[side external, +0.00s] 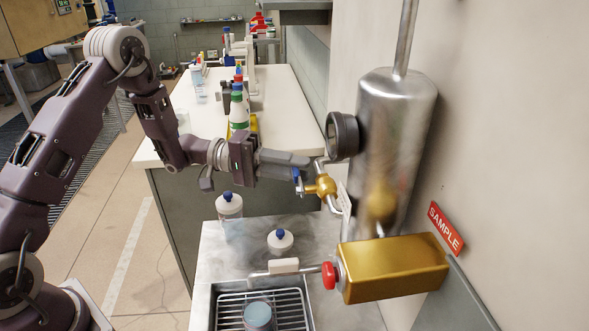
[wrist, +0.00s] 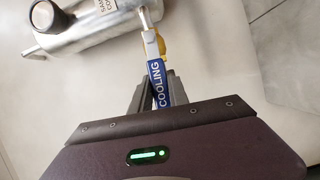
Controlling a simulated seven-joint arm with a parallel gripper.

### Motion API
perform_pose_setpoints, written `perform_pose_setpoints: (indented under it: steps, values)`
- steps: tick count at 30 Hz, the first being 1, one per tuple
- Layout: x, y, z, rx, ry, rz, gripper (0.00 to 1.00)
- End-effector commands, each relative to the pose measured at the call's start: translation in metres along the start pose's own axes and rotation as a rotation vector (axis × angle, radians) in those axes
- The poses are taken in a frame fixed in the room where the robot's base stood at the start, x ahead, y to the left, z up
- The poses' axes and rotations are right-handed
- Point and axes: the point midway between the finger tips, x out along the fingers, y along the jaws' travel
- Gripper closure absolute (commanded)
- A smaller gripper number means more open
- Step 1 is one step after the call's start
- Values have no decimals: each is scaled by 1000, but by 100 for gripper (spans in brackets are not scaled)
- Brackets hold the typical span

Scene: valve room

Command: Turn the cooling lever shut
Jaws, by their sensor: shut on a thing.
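The cooling lever (wrist: 159,85) has a blue sleeve marked COOLING. In the wrist view it lies between the fingers of my gripper (wrist: 158,98), which is shut on it. Its far end meets a yellowish valve body near the steel cylinder (wrist: 95,32). In the side view the brass valve (side external: 322,186) sits on a pipe left of the upright cylinder (side external: 392,130). My gripper (side external: 303,163) reaches it from the left, and a small bit of the blue lever (side external: 297,176) shows below the fingers. The fingers hide the rest of it.
A gold box (side external: 393,268) with a red knob (side external: 329,275) stands below, by a SAMPLE sign (side external: 446,227). Blue-capped bottles (side external: 229,208) (side external: 280,242) and a sink rack (side external: 285,305) are underneath. A dark round gauge (side external: 342,136) is just above my fingers.

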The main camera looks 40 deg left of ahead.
Motion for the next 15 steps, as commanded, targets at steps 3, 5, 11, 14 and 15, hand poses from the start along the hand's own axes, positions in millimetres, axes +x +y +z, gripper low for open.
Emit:
perform_pose_setpoints:
  steps: [3, 5, 11, 14, 15]
  values:
    - [0, 6, 1, 76, -2, -31, 100]
    - [0, 10, 1, 124, -3, -51, 100]
    - [2, 21, 4, 299, -3, -123, 100]
    - [2, 27, 6, 386, -4, -159, 100]
    - [3, 29, 7, 422, -4, -174, 100]
